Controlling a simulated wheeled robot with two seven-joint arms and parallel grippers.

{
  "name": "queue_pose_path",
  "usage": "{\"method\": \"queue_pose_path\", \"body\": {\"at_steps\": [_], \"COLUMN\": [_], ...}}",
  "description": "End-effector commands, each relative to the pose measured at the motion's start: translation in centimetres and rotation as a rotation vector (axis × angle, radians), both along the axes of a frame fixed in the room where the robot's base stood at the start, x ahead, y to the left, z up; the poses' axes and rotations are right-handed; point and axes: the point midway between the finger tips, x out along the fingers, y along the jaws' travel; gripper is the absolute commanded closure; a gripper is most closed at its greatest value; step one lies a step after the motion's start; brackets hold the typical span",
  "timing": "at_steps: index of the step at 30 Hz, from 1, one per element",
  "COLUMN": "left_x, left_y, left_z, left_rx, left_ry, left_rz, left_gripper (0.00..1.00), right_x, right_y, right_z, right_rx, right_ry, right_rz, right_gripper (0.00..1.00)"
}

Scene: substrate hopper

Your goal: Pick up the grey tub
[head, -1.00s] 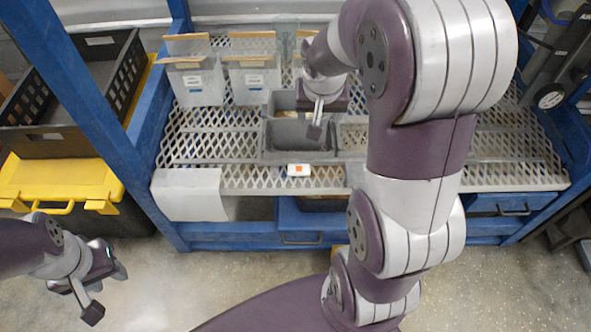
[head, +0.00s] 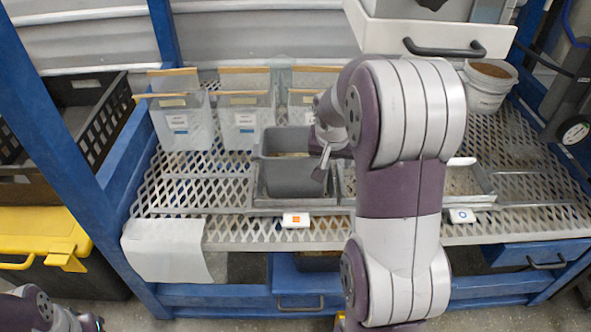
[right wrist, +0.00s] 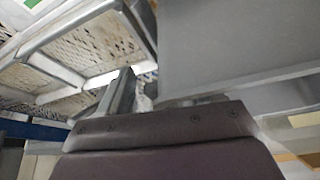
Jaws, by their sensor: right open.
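The grey tub (head: 290,180) stands upright on the mesh bench in the head view, open at the top, with a little brown stuff inside. My right gripper (head: 321,166) is at the tub's right end, fingers pointing down, open. In the right wrist view a large smooth grey wall, apparently the tub (right wrist: 235,55), fills the upper right, close to one finger of my right gripper (right wrist: 120,95). The other finger is not clear, and I cannot tell whether either touches the tub. Only my left wrist shows at the bottom left corner; the left fingers are out of frame.
Several clear bins (head: 240,122) stand behind the tub. A shallow metal tray (head: 470,188) lies to its right, behind my right arm. A light grey bucket (head: 487,90) stands at the back right. An orange-marked label (head: 296,220) sits in front. The mesh left of the tub is clear.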

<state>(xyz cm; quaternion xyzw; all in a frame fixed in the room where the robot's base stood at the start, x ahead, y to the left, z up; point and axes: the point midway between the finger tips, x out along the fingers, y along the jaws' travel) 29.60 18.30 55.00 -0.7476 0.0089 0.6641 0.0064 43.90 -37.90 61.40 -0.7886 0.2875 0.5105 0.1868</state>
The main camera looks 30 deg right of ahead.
Motion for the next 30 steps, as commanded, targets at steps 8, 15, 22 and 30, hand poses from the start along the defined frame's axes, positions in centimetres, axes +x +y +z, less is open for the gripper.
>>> {"method": "queue_pose_path", "body": {"at_steps": [8, 15, 22, 30], "left_x": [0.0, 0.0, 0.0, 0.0], "left_y": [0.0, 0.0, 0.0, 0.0], "left_z": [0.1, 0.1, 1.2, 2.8], "left_rx": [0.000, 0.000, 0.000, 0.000], "left_ry": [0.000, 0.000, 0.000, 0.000], "left_rz": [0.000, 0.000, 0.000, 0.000], "left_gripper": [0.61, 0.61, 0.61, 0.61], "right_x": [0.0, 0.0, 0.0, -0.5], "right_y": [0.0, 0.0, 0.0, 0.5], "right_z": [0.0, 0.2, 1.6, 3.9], "right_rx": [0.000, -0.001, -0.001, -0.002], "right_ry": [0.001, -0.003, -0.003, -0.001], "right_rz": [0.001, 0.000, 0.000, 0.001], "right_gripper": [1.00, 1.00, 1.00, 1.00]}}
